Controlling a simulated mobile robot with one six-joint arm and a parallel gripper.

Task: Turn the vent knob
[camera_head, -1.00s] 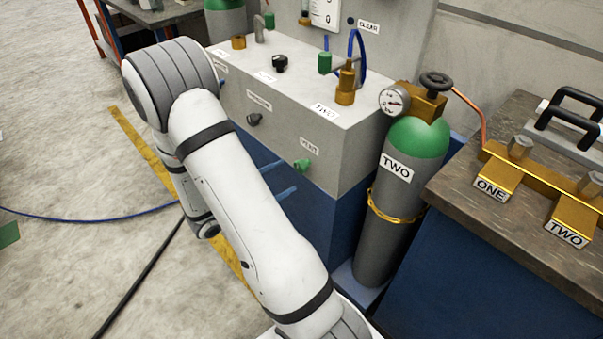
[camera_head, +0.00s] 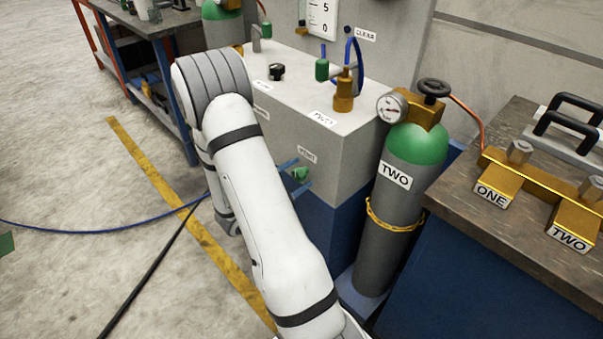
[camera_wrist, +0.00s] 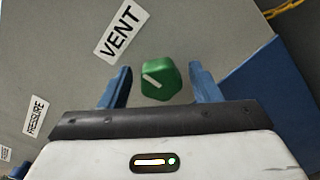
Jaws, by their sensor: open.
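The vent knob (camera_wrist: 161,79) is green and faceted, with a white pointer line, on the grey panel beside the VENT label (camera_wrist: 119,33). In the wrist view my gripper (camera_wrist: 160,84) is open, with one blue finger on each side of the knob and a gap to each. I cannot tell how deep the fingers reach. In the head view the knob (camera_head: 299,173) shows low on the front of the grey box, between my blue fingers, and my arm hides part of the box front.
A grey cylinder with a green top (camera_head: 410,150), marked TWO, stands right of the box. A dark bench (camera_head: 480,225) with brass blocks is farther right. A PRESSURE label (camera_wrist: 36,116) lies left in the wrist view. Open floor is on the left.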

